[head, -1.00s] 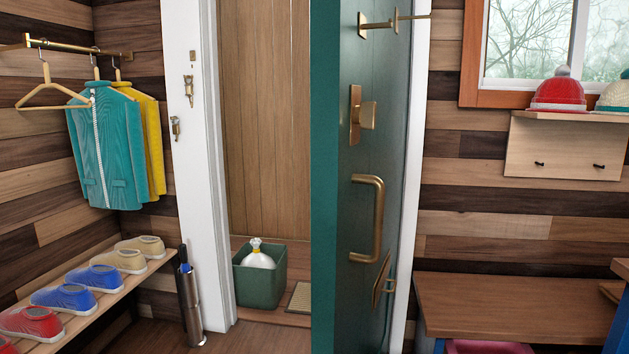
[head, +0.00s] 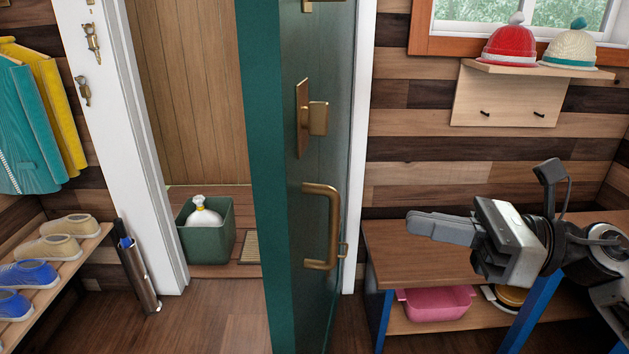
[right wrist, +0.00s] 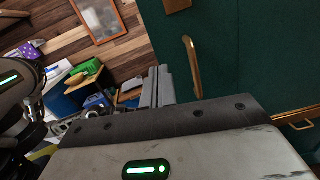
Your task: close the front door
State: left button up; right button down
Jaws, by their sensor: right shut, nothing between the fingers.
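The green front door (head: 261,180) stands open in the head view, seen nearly edge-on, with the doorway open to its left. Its brass pull handle (head: 333,226) and a brass knob (head: 317,118) are on the face turned right. My right gripper (head: 410,223) is shut and empty, to the right of the handle in the picture, with its fingers pointing left. In the right wrist view, the fingertips (right wrist: 158,72) show in front of the door (right wrist: 238,60), left of a brass handle (right wrist: 192,66). I cannot tell any contact. My left gripper is not in view.
A wooden bench (head: 420,250) with a pink tub (head: 437,302) on its lower shelf lies under and behind my right gripper. A green bin (head: 207,240) stands beyond the doorway. An umbrella stand (head: 139,275) and shoe rack (head: 60,262) are at left. Floor before the door is clear.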

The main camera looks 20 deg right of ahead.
jog(key=n, duration=0.1)
jog(key=p, duration=0.5)
send_near(289, 209)
jog(key=shift+n+g, duration=0.3)
jog(key=shift+g, duration=0.1)
jog(key=x, duration=0.6)
jog(key=shift+w+r, duration=0.1)
jog(key=shift+r, duration=0.25)
jog(key=shift+w+a+f, duration=0.1)
jog(key=shift+w+a, duration=0.05)
jog(key=shift+a, duration=0.15)
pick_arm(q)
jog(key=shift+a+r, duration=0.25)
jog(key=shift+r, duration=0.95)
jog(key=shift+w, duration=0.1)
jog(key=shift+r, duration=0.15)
pick_arm(e)
jog(key=shift+w+a+h, duration=0.1)
jog(key=shift+w+h, duration=0.05)
jog(key=shift+h, duration=0.15)
